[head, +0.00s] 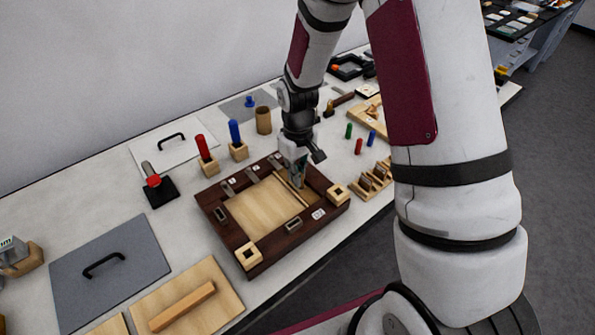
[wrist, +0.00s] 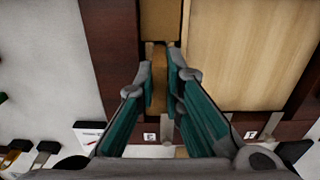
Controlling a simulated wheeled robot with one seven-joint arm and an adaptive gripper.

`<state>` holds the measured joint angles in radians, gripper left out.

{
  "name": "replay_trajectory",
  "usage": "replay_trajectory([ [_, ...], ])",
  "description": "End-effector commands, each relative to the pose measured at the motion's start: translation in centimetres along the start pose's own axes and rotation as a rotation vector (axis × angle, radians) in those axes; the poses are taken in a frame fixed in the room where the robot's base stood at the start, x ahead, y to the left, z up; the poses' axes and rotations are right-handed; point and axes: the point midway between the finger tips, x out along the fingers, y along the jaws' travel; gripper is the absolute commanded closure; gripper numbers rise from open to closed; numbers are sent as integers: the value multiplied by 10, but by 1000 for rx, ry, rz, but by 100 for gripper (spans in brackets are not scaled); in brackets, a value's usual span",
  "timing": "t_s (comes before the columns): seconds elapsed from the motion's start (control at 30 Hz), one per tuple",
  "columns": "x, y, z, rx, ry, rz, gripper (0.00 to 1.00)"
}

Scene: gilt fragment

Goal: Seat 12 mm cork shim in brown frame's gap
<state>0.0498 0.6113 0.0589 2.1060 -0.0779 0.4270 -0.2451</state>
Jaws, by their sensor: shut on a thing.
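The brown frame (head: 287,236) lies on the bench with a pale wood panel (head: 258,212) inside it. In the wrist view the frame's dark wood (wrist: 112,45) runs along the left, with the panel (wrist: 235,60) at the right. My gripper (head: 297,183) is over the frame's right part. In the wrist view my gripper (wrist: 160,80) is shut on a narrow tan piece, apparently the cork shim (wrist: 159,72). The shim lines up with a tan strip (wrist: 160,20) beside the frame's side. I cannot tell whether the shim is in the gap or above it.
Wooden blocks with a red peg (head: 203,148) and a blue peg (head: 235,135) stand behind the frame. A slotted wooden rack (head: 372,183) stands close at the right. A grey lidded board (head: 108,270) lies at the left.

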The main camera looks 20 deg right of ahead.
Motion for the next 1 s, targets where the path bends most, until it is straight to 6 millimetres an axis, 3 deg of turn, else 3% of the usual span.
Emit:
replay_trajectory([
  [0.77,18,0,0,0,-2,0,100],
  [0.8,18,0,0,0,-1,0,82],
  [0.87,18,0,0,0,-1,0,68],
  [1.0,18,0,0,0,-1,0,67],
])
